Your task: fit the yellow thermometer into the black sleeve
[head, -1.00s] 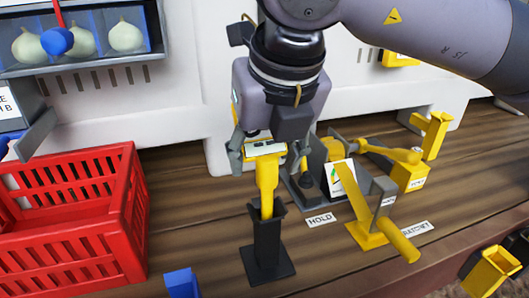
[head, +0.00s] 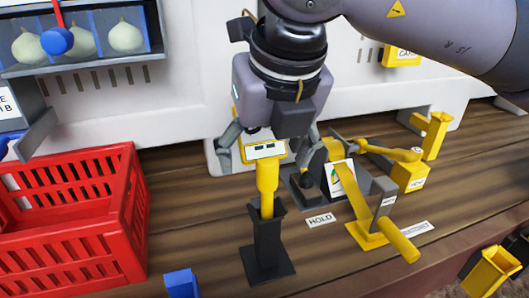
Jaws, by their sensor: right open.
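The yellow thermometer (head: 266,178) stands upright with its lower end inside the black sleeve (head: 268,245). Its wide head with a small pale display is at the top. The sleeve stands on a flat black base on the wooden bench. My right gripper (head: 266,150) is open around the thermometer's head, with one finger on each side and a visible gap to each. The inside of the sleeve is hidden, so the depth of the thermometer cannot be seen. My left gripper is not in view.
A red crate (head: 128,215) stands at left, with a blue block (head: 181,283) near its front. Yellow levers (head: 370,215) on stands are close on the right, by a HOLD label (head: 320,220). A yellow holder (head: 490,272) is at the lower right.

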